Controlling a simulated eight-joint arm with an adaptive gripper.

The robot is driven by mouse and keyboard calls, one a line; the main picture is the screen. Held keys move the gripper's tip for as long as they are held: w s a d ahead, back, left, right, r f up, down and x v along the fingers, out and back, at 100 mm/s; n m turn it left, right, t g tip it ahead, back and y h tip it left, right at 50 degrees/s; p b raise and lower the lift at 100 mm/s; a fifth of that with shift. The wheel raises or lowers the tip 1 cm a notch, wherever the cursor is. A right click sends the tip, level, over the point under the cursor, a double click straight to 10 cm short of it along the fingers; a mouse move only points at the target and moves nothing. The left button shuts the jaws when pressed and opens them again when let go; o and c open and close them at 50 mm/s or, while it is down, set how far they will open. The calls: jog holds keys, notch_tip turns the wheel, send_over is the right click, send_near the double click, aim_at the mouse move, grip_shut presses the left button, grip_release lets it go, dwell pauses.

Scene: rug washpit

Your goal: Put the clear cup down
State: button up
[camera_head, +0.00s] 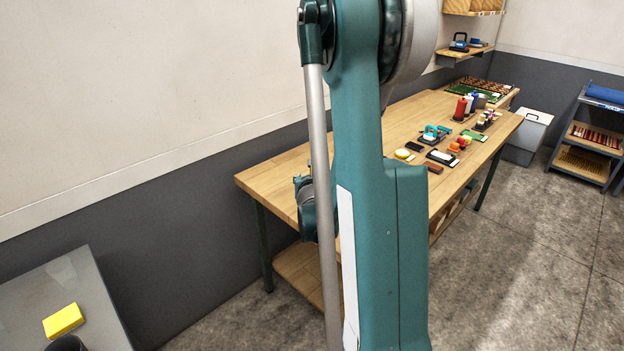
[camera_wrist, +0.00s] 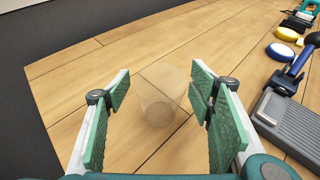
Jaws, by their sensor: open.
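The clear cup (camera_wrist: 161,97) stands on the wooden workbench (camera_wrist: 75,85), near the bench's left end, in the wrist view. It is see-through, so its outline is faint. My gripper (camera_wrist: 160,94) is open, with one green-padded finger on each side of the cup. A gap shows between the cup and each finger, and the cup looks free of both. In the head view my arm hides the cup and most of my gripper; the workbench (camera_head: 405,125) shows behind the arm.
A blue-handled tool with a grey plate (camera_wrist: 290,120) lies right of my gripper. Beyond it are a yellow disc (camera_wrist: 287,34) and a blue-and-white roll (camera_wrist: 280,52). Bottles (camera_head: 468,103) stand farther along the bench. A yellow sponge (camera_head: 63,321) lies on a separate grey surface. Bench around the cup is clear.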

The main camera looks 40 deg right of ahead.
jog(key=shift+r, duration=0.2)
jog(key=p+v, duration=0.2)
jog(key=v, duration=1)
jog(key=shift+p, duration=0.3)
dwell(0.5)
